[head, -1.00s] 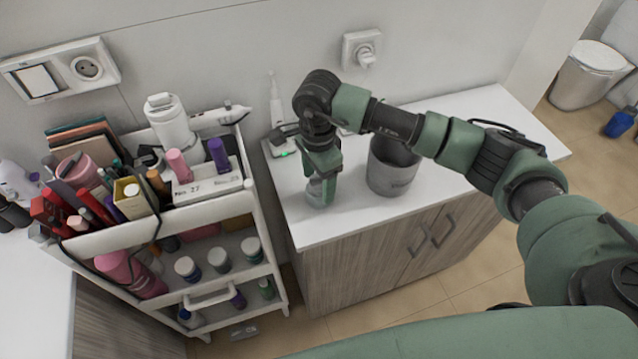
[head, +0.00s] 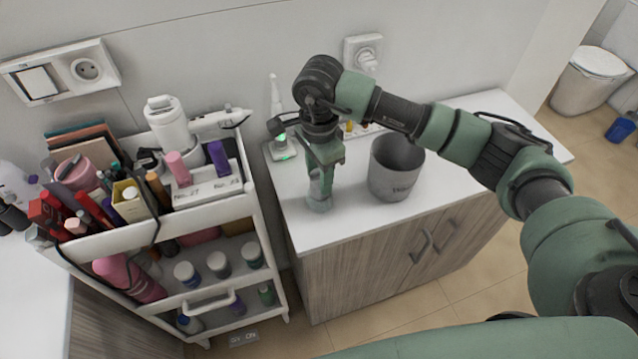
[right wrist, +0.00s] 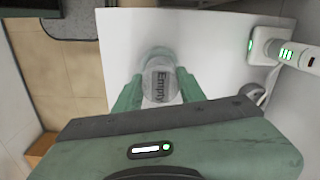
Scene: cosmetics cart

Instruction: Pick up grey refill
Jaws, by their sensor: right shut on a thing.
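A greyish, see-through container (right wrist: 160,85) labelled "Empty" is between the fingers of my right gripper (right wrist: 157,92) in the right wrist view. In the head view my right gripper (head: 321,178) points down over the white counter, shut on this container (head: 319,204) near the counter's left front edge. The fingers hide part of the container. I cannot tell whether its base touches the counter. My left gripper is not in view.
A grey bin (head: 394,178) stands on the counter (head: 450,150), right of my gripper. A white toothbrush charger (right wrist: 265,47) with a green light stands behind. A crowded white cart (head: 115,235) is at left, with several jars and bottles on its shelves.

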